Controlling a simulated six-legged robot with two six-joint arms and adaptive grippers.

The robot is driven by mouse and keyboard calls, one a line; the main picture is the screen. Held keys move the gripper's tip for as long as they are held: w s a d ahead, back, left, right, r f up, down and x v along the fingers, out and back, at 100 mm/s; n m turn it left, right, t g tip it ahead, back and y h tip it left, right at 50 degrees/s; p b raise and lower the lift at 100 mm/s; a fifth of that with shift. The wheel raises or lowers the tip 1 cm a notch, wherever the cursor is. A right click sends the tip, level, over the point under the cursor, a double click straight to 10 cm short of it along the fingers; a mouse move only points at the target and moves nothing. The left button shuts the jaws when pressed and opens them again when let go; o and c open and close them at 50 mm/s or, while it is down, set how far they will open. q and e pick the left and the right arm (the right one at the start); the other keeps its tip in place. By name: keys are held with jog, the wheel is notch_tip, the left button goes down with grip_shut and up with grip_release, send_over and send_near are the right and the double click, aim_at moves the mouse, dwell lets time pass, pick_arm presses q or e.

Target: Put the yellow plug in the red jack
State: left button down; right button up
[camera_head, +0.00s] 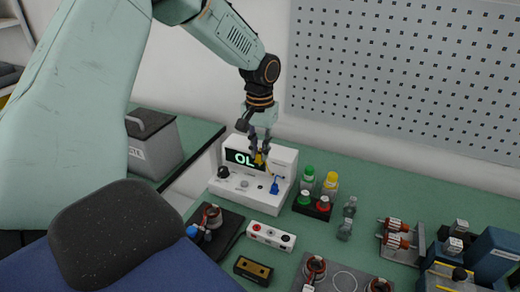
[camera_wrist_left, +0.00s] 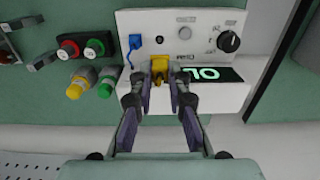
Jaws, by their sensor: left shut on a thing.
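The yellow plug (camera_head: 260,158) is between the fingers of my left gripper (camera_head: 259,151), which is shut on it in front of the white meter box (camera_head: 282,165). In the left wrist view the plug (camera_wrist_left: 160,67) sits between the fingertips of the gripper (camera_wrist_left: 159,82), close to the meter's panel (camera_wrist_left: 205,20). I cannot tell whether it touches the panel. A blue plug (camera_head: 274,186) stands in the panel beside it; it also shows in the left wrist view (camera_wrist_left: 135,42). No red jack shows clearly on the panel. My right gripper is not in view.
A small white block (camera_head: 271,235) with red and black spots lies in front of the meter. A grey bin (camera_head: 152,150) is at left.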

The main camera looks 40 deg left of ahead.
pick_arm(q)
jog(key=shift+r+p, duration=0.1)
jog(key=shift+p, duration=0.35)
jog(key=shift+w, duration=0.1)
jog(key=shift+d, duration=0.1)
jog(key=s+d+p, duration=0.6)
jog(key=s+d, duration=0.2)
jog(key=s, duration=0.2)
jog(key=shift+s+p, duration=0.3)
jog(key=shift+f, duration=0.3)
